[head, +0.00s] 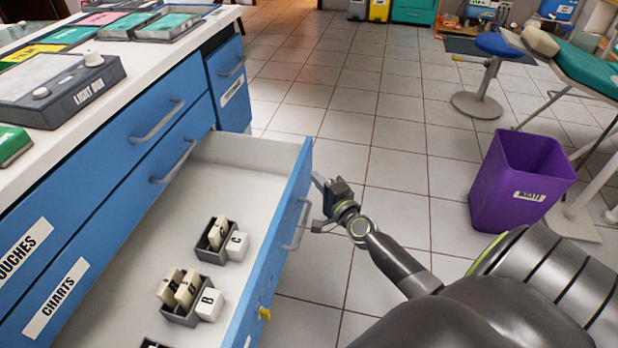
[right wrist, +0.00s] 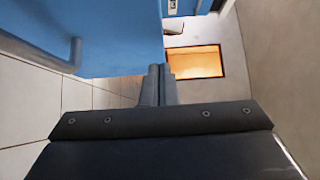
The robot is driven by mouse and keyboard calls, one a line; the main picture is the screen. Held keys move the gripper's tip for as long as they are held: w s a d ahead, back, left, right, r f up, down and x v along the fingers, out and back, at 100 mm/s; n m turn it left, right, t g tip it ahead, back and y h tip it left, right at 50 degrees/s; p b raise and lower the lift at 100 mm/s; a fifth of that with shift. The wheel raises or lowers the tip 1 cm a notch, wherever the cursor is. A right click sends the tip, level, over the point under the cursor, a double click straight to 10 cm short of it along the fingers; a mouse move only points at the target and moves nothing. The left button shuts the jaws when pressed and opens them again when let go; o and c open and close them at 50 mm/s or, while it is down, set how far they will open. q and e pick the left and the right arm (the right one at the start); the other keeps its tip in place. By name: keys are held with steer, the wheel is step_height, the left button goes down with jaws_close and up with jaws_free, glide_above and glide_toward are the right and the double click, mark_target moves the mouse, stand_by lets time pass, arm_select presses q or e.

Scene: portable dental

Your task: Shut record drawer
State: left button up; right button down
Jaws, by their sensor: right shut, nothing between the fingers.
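The record drawer (head: 180,215) is pulled far out of the blue cabinet, its white inside exposed. Its blue front (head: 268,255) carries a grey bar handle (head: 301,226). My right gripper (head: 319,186) is just outside the front, near its far end and beyond the handle. In the right wrist view my right gripper (right wrist: 158,85) is shut and empty, with its tips by the edge of the blue front (right wrist: 110,40). The handle (right wrist: 75,50) shows at the left there. I cannot tell whether the tips touch the front. My left gripper is out of view.
Small grey boxes with cream cards (head: 185,290) sit in the drawer, and a yellow key (head: 264,313) is on its front. A light box (head: 60,90) is on the counter. A purple bin (head: 515,185) stands at the right. Tiled floor beyond the gripper is clear.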

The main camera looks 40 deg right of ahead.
mark_target(299, 172)
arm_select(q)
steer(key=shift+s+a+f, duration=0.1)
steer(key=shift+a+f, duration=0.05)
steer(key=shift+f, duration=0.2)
arm_select(e)
steer(key=shift+w+a, duration=0.9)
steer(key=shift+w, duration=0.05)
steer(key=shift+w+a, duration=0.1)
steer(key=shift+w+a+r, duration=0.15)
steer(key=shift+w+a, duration=0.2)
steer(key=shift+w, duration=0.05)
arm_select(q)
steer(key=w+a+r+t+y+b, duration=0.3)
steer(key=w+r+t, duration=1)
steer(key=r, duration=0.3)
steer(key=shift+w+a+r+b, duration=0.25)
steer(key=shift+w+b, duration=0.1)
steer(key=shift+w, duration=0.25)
arm_select(e)
steer(key=w+a, duration=1.7)
steer(key=w, duration=0.3)
steer(key=shift+a, duration=0.15)
